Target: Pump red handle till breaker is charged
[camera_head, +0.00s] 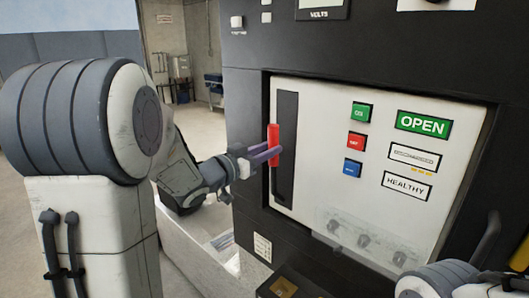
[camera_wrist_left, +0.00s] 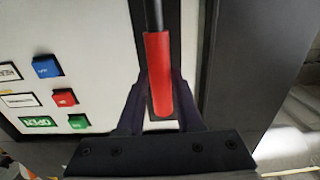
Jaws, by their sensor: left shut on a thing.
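The red handle (camera_head: 273,146) sits upright at the dark vertical slot on the left side of the white breaker panel (camera_head: 317,150). In the left wrist view the red handle (camera_wrist_left: 158,75) hangs from a dark rod between the two fingers. My left gripper (camera_head: 273,153) is shut on the red handle from the left; its fingers also show in the left wrist view (camera_wrist_left: 160,100). The panel has a green OPEN label (camera_head: 423,125), a white label (camera_head: 414,157) below it that seems to read DISCHARGED, and a HEALTHY label (camera_head: 407,186). My right gripper is not clearly seen.
Green (camera_head: 361,111), red (camera_head: 356,141) and blue (camera_head: 352,168) buttons stand right of the slot. The dark cabinet frame (camera_head: 252,180) surrounds the panel. Part of my right arm shows at the lower right. Open floor lies behind at the left.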

